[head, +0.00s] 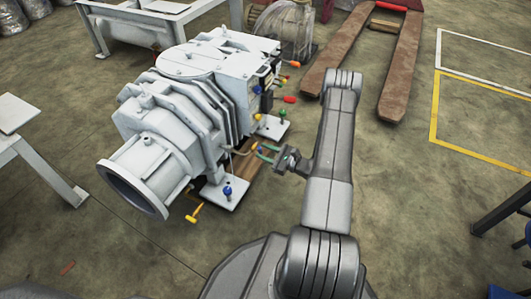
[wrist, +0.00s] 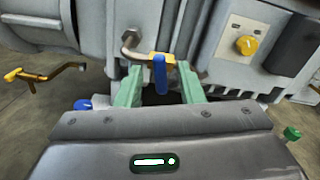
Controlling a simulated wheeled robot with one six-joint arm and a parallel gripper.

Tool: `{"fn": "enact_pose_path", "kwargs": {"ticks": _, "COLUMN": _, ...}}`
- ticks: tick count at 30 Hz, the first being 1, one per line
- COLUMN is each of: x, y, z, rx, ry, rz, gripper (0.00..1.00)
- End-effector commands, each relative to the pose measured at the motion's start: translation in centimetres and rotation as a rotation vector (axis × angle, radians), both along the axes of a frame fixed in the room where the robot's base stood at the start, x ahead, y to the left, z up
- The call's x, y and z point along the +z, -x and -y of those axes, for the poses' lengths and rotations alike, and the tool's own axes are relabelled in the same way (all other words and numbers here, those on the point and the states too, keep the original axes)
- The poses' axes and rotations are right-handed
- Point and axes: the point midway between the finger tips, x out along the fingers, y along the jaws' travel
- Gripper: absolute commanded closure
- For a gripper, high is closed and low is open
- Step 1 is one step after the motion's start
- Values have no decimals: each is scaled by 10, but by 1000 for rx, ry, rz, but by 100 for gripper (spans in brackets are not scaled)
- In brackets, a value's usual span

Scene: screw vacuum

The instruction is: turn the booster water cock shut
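A small brass cock with a blue lever handle (wrist: 160,74) sits on a bent metal pipe on the pump's side. I take it to be the booster water cock; no label is readable. In the wrist view its blue lever hangs downward between my gripper's (wrist: 160,88) two green fingers. The fingers are apart, with a gap on both sides of the lever, and I see no contact. In the head view my gripper (head: 267,153) reaches left toward the pump's side. The cock is very small there, close to the fingertips.
The large grey vacuum pump (head: 185,110) fills the space ahead. A yellow handle (wrist: 40,76) juts out left; a yellow knob (wrist: 245,45) is at upper right. A blue knob (head: 227,190) and green knob (head: 282,113) stand on the feet.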

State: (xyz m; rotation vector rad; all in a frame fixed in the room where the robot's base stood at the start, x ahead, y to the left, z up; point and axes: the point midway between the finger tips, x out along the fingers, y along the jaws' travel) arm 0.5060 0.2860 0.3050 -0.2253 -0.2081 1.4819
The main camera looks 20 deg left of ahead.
Motion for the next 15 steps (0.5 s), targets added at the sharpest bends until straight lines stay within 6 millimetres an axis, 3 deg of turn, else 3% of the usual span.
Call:
{"fn": "enact_pose_path", "kwargs": {"ticks": 1, "x": 0, "y": 0, "z": 0, "rx": 0, "ry": 0, "rz": 0, "gripper": 65}}
{"fn": "enact_pose_path", "kwargs": {"ticks": 6, "x": 0, "y": 0, "z": 0, "rx": 0, "ry": 0, "rz": 0, "gripper": 99}}
{"fn": "enact_pose_path", "kwargs": {"ticks": 15, "x": -2, "y": 0, "z": 0, "rx": 0, "ry": -5, "rz": -62, "gripper": 100}}
